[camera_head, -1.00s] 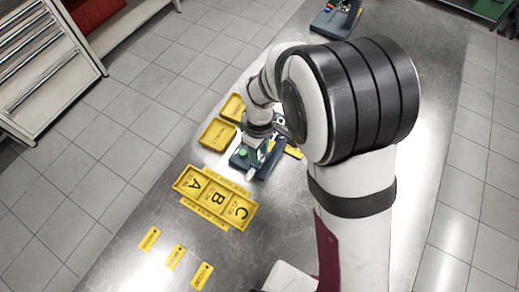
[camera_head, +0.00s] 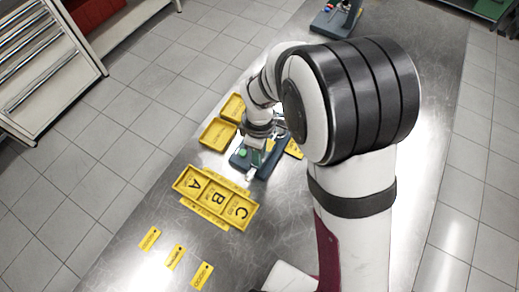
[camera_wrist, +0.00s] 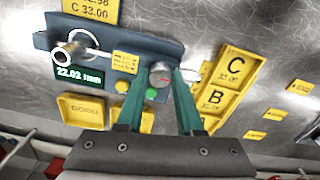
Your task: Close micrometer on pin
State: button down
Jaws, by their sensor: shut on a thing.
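The micrometer station (camera_wrist: 192,52) is a dark blue-grey block with a green display reading 22.02 mm (camera_wrist: 80,77), a green button and a yellow label. In the head view the station (camera_head: 268,163) stands on the metal bench, partly hidden by my wrist. A silver hollow pin (camera_wrist: 70,51) sits at the left end of the station in the wrist view. My gripper (camera_wrist: 158,76) has its green fingers shut on the round silver knob (camera_wrist: 161,70) of the micrometer. Whether the measuring faces touch the pin cannot be told.
A yellow tray marked A, B and C (camera_head: 190,200) lies in front of the station. Two yellow trays (camera_head: 217,134) lie behind it, and several yellow tags (camera_head: 149,239) lie near the bench's left edge. Another device (camera_head: 335,20) stands at the far end.

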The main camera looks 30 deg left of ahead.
jog(key=c, duration=0.5)
grip_release()
jog(key=shift+c, duration=0.2)
notch_tip(320, 180, up, 16)
jog(key=shift+d, duration=0.1)
jog(key=d+r+m, duration=0.2)
jog(key=d+m, duration=0.5)
jog(key=d, duration=0.2)
jog(key=s+d+f+m+y, duration=0.1)
jog(key=s+d+f+m, duration=0.1)
jog(key=s+d+m, duration=1.1)
jog(key=d+m, duration=0.1)
jog(key=m, duration=0.4)
jog(key=shift+d+f+m+y, duration=0.15)
jog(key=shift+d+m+y, duration=0.15)
jog(key=shift+d+y, duration=0.1)
